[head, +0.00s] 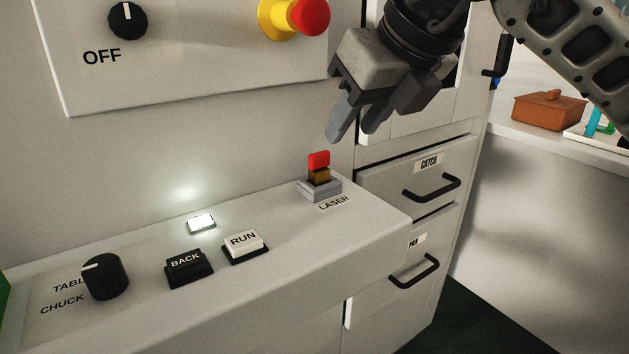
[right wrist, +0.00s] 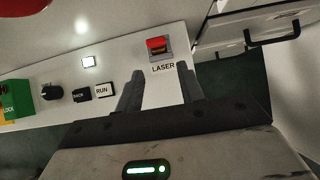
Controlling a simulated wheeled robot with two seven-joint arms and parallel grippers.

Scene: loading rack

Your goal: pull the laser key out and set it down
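The laser key (head: 319,166) has a red top and a brownish lower part. It stands upright in a grey square socket (head: 320,189) on the console, behind the LASER label. My right gripper (head: 354,134) is above and slightly right of the key, apart from it, with its fingers pointing down. In the right wrist view the key (right wrist: 157,44) lies beyond the fingertips, and the two fingers of the gripper (right wrist: 160,76) are spread with nothing between them. My left gripper is not in view.
The console (head: 270,250) carries a lit white lamp (head: 201,223), RUN (head: 243,245) and BACK (head: 188,267) buttons and a black knob (head: 106,277). A red emergency button (head: 310,16) projects above. CATCH and PAN drawers (head: 420,180) are at right. The console top around the socket is clear.

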